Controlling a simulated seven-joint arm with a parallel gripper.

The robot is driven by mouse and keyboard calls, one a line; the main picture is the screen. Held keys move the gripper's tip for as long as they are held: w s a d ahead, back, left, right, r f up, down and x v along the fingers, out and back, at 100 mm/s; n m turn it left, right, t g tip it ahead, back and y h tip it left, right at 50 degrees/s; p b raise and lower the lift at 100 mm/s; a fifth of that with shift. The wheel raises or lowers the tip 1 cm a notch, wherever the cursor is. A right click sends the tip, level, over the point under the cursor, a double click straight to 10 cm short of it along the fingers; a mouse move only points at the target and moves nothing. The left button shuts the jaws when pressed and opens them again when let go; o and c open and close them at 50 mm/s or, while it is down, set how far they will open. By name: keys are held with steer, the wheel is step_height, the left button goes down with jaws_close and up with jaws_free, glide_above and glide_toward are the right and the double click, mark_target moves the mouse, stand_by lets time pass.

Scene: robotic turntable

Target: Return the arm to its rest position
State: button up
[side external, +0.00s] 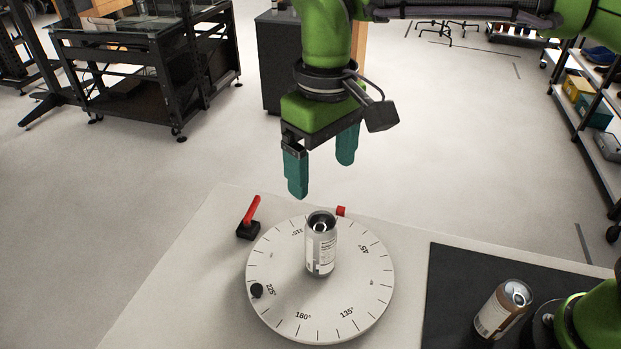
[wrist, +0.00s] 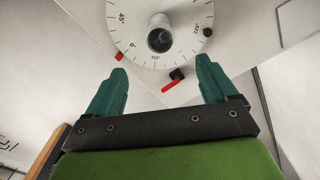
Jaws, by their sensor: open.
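My gripper (side external: 322,172) hangs above and behind the turntable, with its two teal fingers spread apart and nothing between them. In the wrist view my gripper (wrist: 161,80) also shows open and empty. A silver can (side external: 321,245) stands upright near the middle of the white turntable disc (side external: 275,250), below the fingers and apart from them. The wrist view shows the can (wrist: 160,36) from above on the disc (wrist: 130,45). A second can (side external: 502,310), with a brown and white label, stands on the dark mat at the right.
A red-handled lever (wrist: 173,81) stands beside the disc; it also shows in the side view (side external: 249,220). A black knob (side external: 257,290) sits on the disc's left rim. The dark mat (side external: 450,275) lies right of the disc. The table's left part (side external: 190,270) is clear. A shelf (side external: 595,120) stands far right.

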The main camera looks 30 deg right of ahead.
steer(key=s+d+m+t+y, duration=0.1)
steer(key=s+d+m+t, duration=0.2)
steer(key=d, duration=1)
steer(key=s+d+m+t+y, duration=0.1)
steer(key=s+d+m+t, duration=0.3)
steer(key=d, duration=0.9)
steer(key=s, duration=0.3)
steer(key=shift+s+f+m, duration=0.3)
steer(key=shift+s+m, duration=0.1)
steer(key=shift+d, duration=0.1)
